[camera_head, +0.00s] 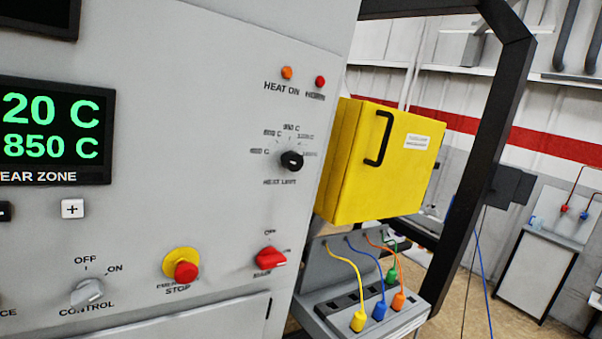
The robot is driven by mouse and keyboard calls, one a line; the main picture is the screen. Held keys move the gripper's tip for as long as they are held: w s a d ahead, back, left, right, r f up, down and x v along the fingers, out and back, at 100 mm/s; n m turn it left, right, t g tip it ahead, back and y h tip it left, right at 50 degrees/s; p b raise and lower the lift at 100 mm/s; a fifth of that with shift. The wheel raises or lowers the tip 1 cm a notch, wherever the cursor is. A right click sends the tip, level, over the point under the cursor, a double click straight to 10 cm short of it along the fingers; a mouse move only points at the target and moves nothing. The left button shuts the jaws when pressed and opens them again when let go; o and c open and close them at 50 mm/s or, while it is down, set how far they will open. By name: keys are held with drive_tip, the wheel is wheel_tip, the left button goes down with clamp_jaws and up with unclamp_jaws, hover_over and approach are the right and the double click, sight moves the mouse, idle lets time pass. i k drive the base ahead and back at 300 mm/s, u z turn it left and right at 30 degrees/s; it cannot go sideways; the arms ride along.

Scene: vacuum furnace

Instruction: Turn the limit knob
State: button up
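I cannot tell for sure which mark the knob points at. My gripper is not in view, and nothing touches the knob.
A yellow box (375,165) with a black handle juts out just right of the knob. Below it, coloured plugs and cables sit on a grey shelf (335,305). A red switch (270,257), an emergency stop (185,270) and a control knob (87,291) are lower on the panel.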

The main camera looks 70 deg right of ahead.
sight(292, 161)
drive_tip(key=z, duration=0.45)
drive_tip(key=k, duration=1.1)
drive_tip(key=z, duration=1.15)
drive_tip(key=i, duration=1.55)
drive_tip(key=u, duration=0.65)
